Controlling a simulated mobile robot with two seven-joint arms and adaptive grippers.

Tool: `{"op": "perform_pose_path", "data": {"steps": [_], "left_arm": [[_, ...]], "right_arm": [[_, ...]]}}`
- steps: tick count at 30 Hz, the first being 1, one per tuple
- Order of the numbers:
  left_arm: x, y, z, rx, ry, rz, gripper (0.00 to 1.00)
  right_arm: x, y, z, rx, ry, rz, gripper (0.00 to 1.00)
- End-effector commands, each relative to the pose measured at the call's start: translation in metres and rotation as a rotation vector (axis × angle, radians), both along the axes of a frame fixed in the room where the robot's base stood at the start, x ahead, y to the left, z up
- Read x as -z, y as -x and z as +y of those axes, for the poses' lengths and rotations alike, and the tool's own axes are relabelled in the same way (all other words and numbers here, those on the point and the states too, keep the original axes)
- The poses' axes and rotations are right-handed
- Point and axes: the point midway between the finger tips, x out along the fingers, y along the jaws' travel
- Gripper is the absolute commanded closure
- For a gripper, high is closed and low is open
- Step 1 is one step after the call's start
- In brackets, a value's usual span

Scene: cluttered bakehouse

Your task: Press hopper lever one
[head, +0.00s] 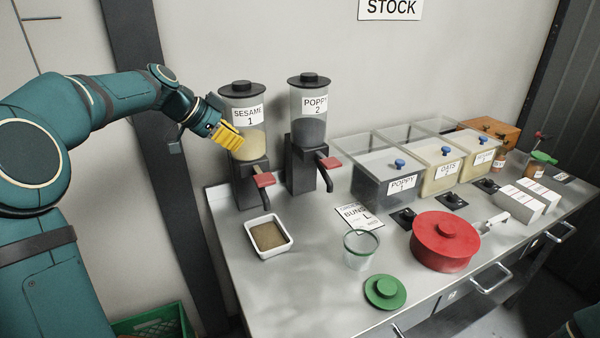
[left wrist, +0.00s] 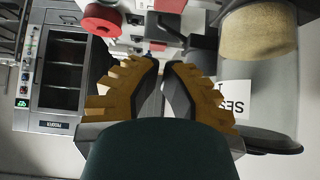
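Hopper one (head: 241,142), labelled SESAME 1, stands at the table's back left with a black lid and pale seeds inside. Its lever (head: 264,180) has a red paddle sticking out from the black base. My left gripper (head: 229,136), with yellow fingers, is beside the hopper's clear body, above and left of the lever. In the left wrist view the fingers (left wrist: 161,64) have their tips close together with nothing held between them. The hopper (left wrist: 260,75) fills the right of that view. My right gripper is out of view.
A white dish (head: 285,250) of brown seeds sits below lever one. Hopper two (head: 309,118), labelled POPPY 2, stands just right with its own red lever (head: 330,162). A clear cup (head: 359,260), green lid (head: 385,291) and red lidded pot (head: 444,248) stand farther right.

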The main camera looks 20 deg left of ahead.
Motion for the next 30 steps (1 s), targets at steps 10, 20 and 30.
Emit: {"op": "perform_pose_path", "data": {"steps": [10, 20, 30], "left_arm": [[-0.007, 0.009, 0.013, -0.015, 0.023, 0.003, 1.00], [0.004, 0.002, 0.006, -0.013, 0.023, 0.004, 1.00], [0.049, -0.032, -0.024, -0.011, 0.023, 0.005, 1.00]], "right_arm": [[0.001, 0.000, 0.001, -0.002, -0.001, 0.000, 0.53], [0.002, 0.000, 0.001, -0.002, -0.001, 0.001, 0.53], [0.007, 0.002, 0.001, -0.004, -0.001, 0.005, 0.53]]}}
